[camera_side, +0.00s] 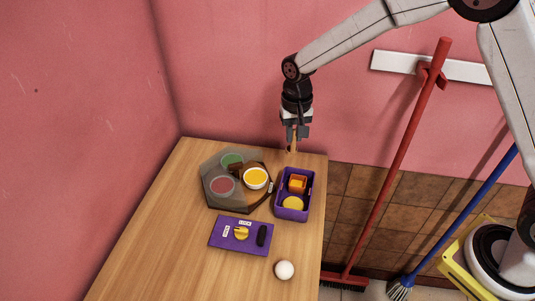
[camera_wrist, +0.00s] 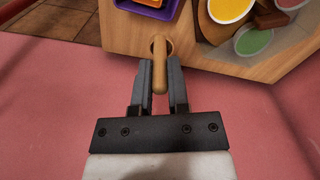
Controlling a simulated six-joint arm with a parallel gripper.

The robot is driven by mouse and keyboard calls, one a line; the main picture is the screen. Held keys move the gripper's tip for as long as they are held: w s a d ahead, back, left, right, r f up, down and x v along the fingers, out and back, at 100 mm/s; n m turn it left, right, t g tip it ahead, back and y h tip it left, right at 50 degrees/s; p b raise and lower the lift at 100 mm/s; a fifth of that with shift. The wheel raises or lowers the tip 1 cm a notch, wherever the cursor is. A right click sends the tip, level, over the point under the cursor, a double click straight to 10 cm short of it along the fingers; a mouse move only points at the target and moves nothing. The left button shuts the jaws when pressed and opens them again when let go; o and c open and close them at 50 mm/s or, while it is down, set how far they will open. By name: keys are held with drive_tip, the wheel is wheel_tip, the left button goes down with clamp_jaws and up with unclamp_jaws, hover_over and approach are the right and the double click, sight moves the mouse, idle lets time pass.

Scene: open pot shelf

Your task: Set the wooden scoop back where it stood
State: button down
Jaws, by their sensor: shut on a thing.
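My gripper (camera_side: 293,138) points down over the far right part of the wooden table, behind the purple box. In the wrist view my gripper (camera_wrist: 159,85) is shut on the wooden scoop (camera_wrist: 159,65), whose pale handle lies between the two fingers. In the side view only a short part of the scoop (camera_side: 293,145) shows below the fingers. A round brown shape is at its far end in the wrist view; I cannot tell if it is the scoop's bowl or a mark on the table. Whether the scoop touches the table is unclear.
A purple box (camera_side: 279,205) with orange and yellow things stands just in front. Left of it is a grey tray (camera_side: 209,190) with red, green and yellow bowls. A purple board (camera_side: 226,243) and a white ball (camera_side: 284,270) lie nearer. The table's left front is clear.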

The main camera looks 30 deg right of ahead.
sight(293, 151)
drive_tip(key=w+d+f, duration=0.2)
drive_tip(key=shift+w+d+f, duration=0.1)
drive_tip(key=shift+w+d, duration=0.1)
drive_tip(key=shift+w, duration=0.1)
drive_tip(key=shift+f, duration=0.15)
drive_tip(key=shift+f, duration=3.05)
drive_tip(key=shift+f, duration=0.35)
drive_tip(key=c, duration=0.5)
unclamp_jaws()
drive_tip(key=shift+c, duration=0.2)
drive_tip(key=shift+r, duration=0.1)
wheel_tip(293, 151, up, 7)
